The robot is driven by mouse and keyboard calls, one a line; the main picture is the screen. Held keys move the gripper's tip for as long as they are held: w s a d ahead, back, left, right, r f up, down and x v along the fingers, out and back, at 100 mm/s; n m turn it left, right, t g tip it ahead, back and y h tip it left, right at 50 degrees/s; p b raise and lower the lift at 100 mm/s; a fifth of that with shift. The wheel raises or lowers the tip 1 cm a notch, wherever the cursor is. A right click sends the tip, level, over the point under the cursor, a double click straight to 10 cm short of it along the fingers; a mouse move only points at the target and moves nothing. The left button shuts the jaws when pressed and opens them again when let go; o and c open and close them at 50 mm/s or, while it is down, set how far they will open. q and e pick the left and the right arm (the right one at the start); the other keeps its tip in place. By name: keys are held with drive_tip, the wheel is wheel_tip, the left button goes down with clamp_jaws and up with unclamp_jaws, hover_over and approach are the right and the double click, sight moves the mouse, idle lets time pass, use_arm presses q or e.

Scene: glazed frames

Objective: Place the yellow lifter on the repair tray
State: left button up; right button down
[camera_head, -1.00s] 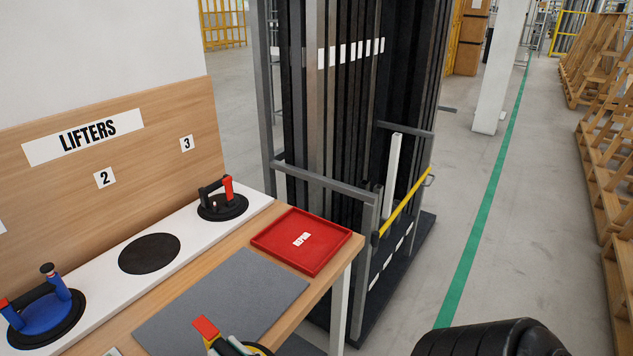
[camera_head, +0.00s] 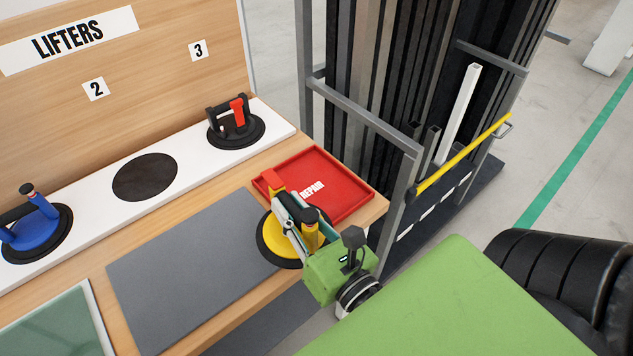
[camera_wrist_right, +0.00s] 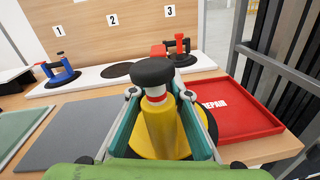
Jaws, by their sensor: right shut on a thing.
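The yellow lifter (camera_head: 271,238) is a yellow suction disc with a black rim, a yellow post and a red-tipped handle. My right gripper (camera_head: 291,216) is shut on its handle. The lifter is at the near left edge of the red repair tray (camera_head: 361,205) and covers part of it in the head view. I cannot tell whether it touches the tray or the table. In the right wrist view the lifter's yellow post (camera_wrist_right: 162,128) with its black knob stands between the fingers, and the tray (camera_wrist_right: 240,122) lies to the right. My left gripper is not in view.
A blue lifter (camera_head: 38,236) and a black-and-red lifter (camera_head: 236,126) stand on the white shelf, with an empty black spot (camera_head: 145,177) between. A grey mat (camera_head: 190,275) lies bare on the table. A metal rack (camera_head: 365,115) stands close behind the tray.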

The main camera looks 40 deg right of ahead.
sight(270, 173)
drive_tip(key=shift+n+y, duration=0.4)
drive_tip(key=shift+y, duration=0.1)
drive_tip(key=w+r, duration=0.1)
drive_tip(key=w, duration=0.1)
drive_tip(key=w+r, duration=0.3)
drive_tip(key=w, duration=0.1)
drive_tip(key=shift+d+r, duration=0.15)
drive_tip(key=shift+w+r, duration=0.25)
drive_tip(key=shift+w, duration=0.25)
drive_tip(key=shift+w+b, duration=0.1)
drive_tip(key=shift+b, duration=0.2)
drive_tip(key=shift+y, duration=0.3)
drive_tip(key=shift+w+d+f+b, duration=0.55)
drive_tip(key=shift+w+d+f, duration=0.45)
drive_tip(key=shift+d+f, duration=1.1)
drive_tip(key=shift+w+d+f+b, duration=0.6)
drive_tip(key=shift+w+d+f, duration=0.35)
drive_tip(key=shift+d+f, duration=1.15)
drive_tip(key=shift+w+d+f+b, duration=0.55)
drive_tip(key=shift+w+d+f, duration=0.45)
drive_tip(key=shift+d+f, duration=1.1)
drive_tip(key=shift+a+f, duration=0.1)
drive_tip(key=shift+f, duration=0.05)
